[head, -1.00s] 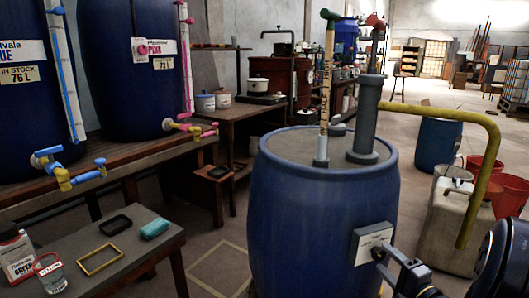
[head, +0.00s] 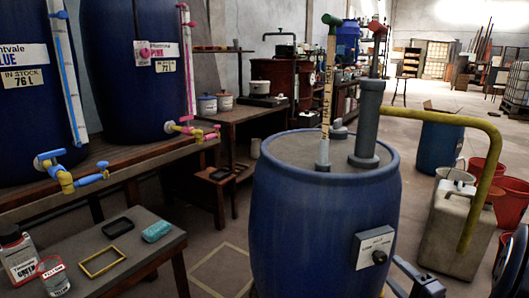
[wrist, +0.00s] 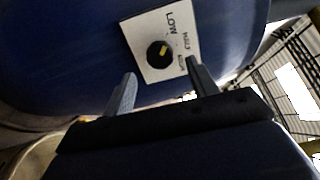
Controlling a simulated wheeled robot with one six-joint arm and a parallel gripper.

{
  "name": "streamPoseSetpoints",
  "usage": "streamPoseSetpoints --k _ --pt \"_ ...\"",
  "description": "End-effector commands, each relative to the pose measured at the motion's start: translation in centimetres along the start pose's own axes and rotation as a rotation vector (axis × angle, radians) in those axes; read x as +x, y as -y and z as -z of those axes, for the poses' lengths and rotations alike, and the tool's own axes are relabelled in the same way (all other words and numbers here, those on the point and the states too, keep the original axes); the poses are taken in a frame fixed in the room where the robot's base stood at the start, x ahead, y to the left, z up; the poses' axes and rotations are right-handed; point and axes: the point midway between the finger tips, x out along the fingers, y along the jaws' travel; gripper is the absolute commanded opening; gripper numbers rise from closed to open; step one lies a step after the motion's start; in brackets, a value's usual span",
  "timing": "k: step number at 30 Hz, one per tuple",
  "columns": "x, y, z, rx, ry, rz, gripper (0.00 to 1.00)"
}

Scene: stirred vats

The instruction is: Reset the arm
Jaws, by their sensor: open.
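My gripper (wrist: 158,85) is open in the wrist view, with nothing between its two fingers. Beyond the fingertips is a white panel (wrist: 153,25) with a black knob (wrist: 160,54) that carries a yellow mark. The printed word LOW shows on the panel; the other words are hard to read. In the head view the panel (head: 363,246) and its knob (head: 379,257) sit on the front of a blue vat (head: 300,225).
A yellow pipe (head: 440,118) arches from the vat over a beige canister (head: 452,225). Red buckets (head: 512,200) stand at the right. A low table (head: 150,265) with a yellow frame, a blue sponge (head: 157,231) and containers stands at the lower left.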

Motion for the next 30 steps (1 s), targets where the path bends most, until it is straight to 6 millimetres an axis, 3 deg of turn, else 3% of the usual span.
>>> streamPoseSetpoints --k 6,13,30 --pt "-3.6 0.1 0.1 0.001 -0.004 0.000 0.55" --pt "-6.1 0.0 0.0 0.001 0.000 0.000 0.55" --pt "3.3 -0.2 -0.1 -0.002 0.005 0.001 0.55"
